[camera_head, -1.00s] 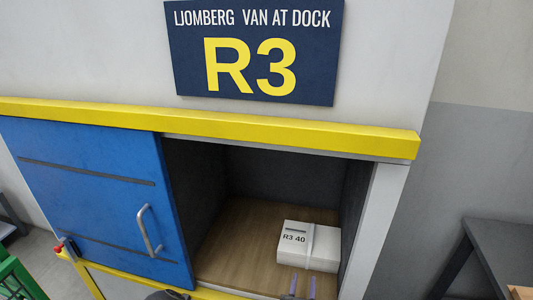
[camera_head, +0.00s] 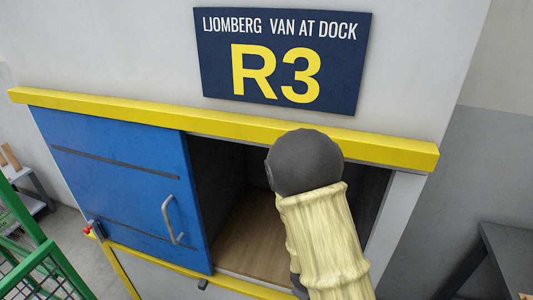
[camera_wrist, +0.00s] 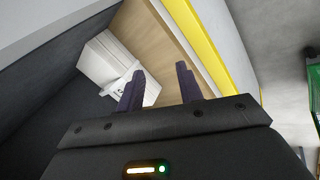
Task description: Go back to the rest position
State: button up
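My gripper (camera_wrist: 160,88) shows in the wrist view with its two dark purple fingers apart and nothing between them. A white strapped bundle (camera_wrist: 108,62) lies on the wooden floor (camera_wrist: 150,35) of the dock opening, beyond the left finger and apart from the gripper as far as I can tell. In the head view my arm, in a pale yellow sleeve with a dark round joint, covers the right part of the opening. It hides the bundle and my gripper there. The bare wooden floor (camera_head: 250,240) shows left of the arm.
A blue sliding door (camera_head: 115,180) with a grey handle covers the left of the opening. A yellow beam (camera_head: 230,128) runs above it, under the R3 sign (camera_head: 284,60). A green mesh cart (camera_head: 45,265) stands at lower left and a dark table (camera_head: 495,265) at lower right.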

jog(key=s+d+r+m+g+y+p, duration=0.1)
jog(key=s+r+m, duration=0.2)
jog(key=r, duration=0.6)
jog(key=s+d+r+m+g+y+p, duration=0.1)
jog(key=s+r+m, duration=0.3)
jog(key=r, duration=0.6)
jog(key=shift+s+m+y+p, duration=0.25)
jog(key=shift+m+p, duration=0.3)
jog(key=shift+m, duration=0.45)
